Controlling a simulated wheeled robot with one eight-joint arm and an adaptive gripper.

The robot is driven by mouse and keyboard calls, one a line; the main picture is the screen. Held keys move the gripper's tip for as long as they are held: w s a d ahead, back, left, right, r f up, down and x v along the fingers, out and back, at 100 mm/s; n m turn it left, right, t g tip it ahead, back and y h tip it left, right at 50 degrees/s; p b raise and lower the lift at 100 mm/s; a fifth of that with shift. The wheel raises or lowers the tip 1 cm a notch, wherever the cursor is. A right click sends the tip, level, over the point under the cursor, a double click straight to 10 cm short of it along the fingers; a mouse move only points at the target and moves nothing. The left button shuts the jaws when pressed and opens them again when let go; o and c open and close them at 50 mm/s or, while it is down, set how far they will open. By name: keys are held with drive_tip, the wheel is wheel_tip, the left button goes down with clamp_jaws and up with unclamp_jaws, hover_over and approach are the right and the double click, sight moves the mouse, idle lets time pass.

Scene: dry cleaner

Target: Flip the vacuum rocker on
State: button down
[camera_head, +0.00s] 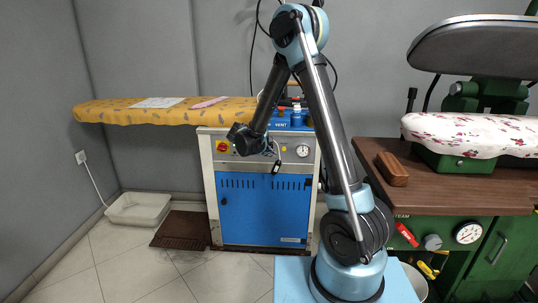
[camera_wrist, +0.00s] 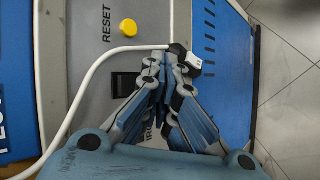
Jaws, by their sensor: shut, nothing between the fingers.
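The pressing unit's pale control panel (camera_wrist: 155,18) fills the middle of the wrist view. A dark rocker switch (camera_wrist: 124,85) sits on it, left of my gripper (camera_wrist: 166,52). Its position is too dark to read. A label starting "IRO" is partly covered by my fingers, so I cannot tell which rocker is the vacuum one. My gripper is shut and empty, fingertips together just right of the rocker. In the head view my gripper (camera_head: 276,168) is in front of the panel, beside the pressure gauge (camera_head: 303,151).
A white cable (camera_wrist: 82,88) curves past the rocker to a black and white end piece (camera_wrist: 190,61) at my fingertips. A yellow reset button (camera_wrist: 128,27) is near. A red knob (camera_head: 222,147) is on the panel's left. The brown counter (camera_head: 440,190) stands right.

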drive_tip(key=s, duration=0.5)
drive_tip(key=shift+a+r, duration=0.1)
drive_tip(key=shift+r, duration=0.2)
idle(0.4)
drive_tip(key=s+d+r+m+g+y, duration=0.1)
drive_tip(key=s+d+r+m+g, duration=0.2)
drive_tip(key=s+d, duration=0.6)
drive_tip(key=s+d+r+m+g+y, duration=0.1)
drive_tip(key=s+d+r+m, duration=0.2)
drive_tip(key=s+d+r, duration=0.55)
drive_tip(key=s+d+f+m+y, duration=0.1)
drive_tip(key=s+d+f+m, duration=0.1)
drive_tip(key=s, duration=0.5)
drive_tip(key=s+d+f+m+g+y, duration=0.1)
drive_tip(key=s+d+f+m+y, duration=0.1)
drive_tip(key=s, duration=0.5)
drive_tip(key=s+d+f+m+y, duration=0.1)
drive_tip(key=s+d+f+m, duration=0.1)
drive_tip(key=s+f, duration=0.2)
drive_tip(key=s, duration=0.3)
drive_tip(key=shift+f+g+y, duration=0.25)
drive_tip(key=shift+g+y, duration=0.05)
drive_tip(key=shift+g, duration=0.1)
